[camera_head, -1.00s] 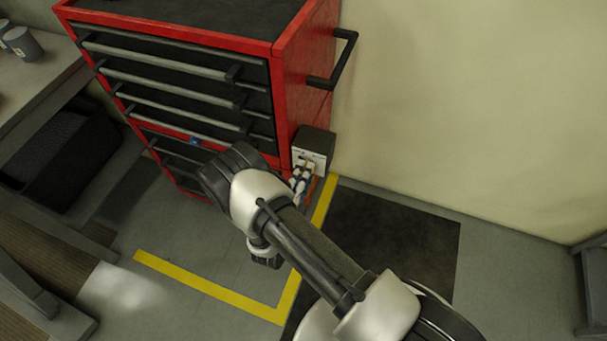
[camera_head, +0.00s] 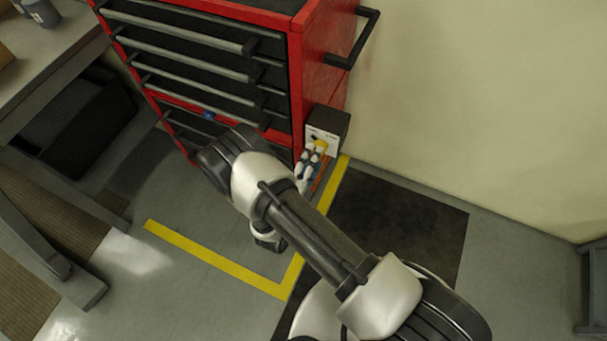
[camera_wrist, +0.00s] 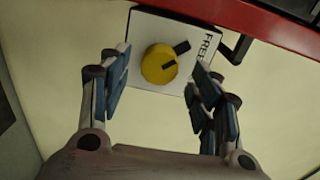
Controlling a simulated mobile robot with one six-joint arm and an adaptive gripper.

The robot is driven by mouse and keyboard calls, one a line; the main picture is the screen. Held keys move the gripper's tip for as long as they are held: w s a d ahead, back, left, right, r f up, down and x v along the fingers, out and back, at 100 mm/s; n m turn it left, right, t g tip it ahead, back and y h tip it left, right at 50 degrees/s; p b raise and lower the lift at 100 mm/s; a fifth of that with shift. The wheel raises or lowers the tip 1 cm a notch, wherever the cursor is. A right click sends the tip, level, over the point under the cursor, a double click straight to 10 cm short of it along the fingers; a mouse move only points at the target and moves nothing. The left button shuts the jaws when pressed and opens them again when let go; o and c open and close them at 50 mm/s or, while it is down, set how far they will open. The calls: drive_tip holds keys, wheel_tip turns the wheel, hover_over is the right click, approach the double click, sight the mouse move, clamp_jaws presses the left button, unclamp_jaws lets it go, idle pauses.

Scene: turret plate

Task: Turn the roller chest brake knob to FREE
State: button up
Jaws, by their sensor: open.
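The yellow brake knob (camera_wrist: 158,65) sits on a white plate (camera_wrist: 148,28) in the wrist view, with a dark pointer bar on its face. The word FREE is printed at the plate's right edge, and a black mark lies just up and right of the knob. My gripper (camera_wrist: 160,82) is open, one blue-padded finger on each side of the knob, with gaps showing on both sides. In the head view the knob (camera_head: 320,146) is a small yellow spot on the box beside the red roller chest (camera_head: 297,70). My gripper (camera_head: 314,160) is in front of it there, partly hidden by my arm.
A black handle (camera_head: 358,40) juts from the chest's side. A pale wall (camera_head: 480,100) stands to the right. A yellow floor line (camera_head: 215,260) and a dark mat (camera_head: 400,225) lie below. A workbench (camera_head: 55,45) with cups is at the left.

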drive_tip(key=v, duration=0.9)
drive_tip(key=shift+s, duration=0.3)
drive_tip(key=shift+a, duration=0.15)
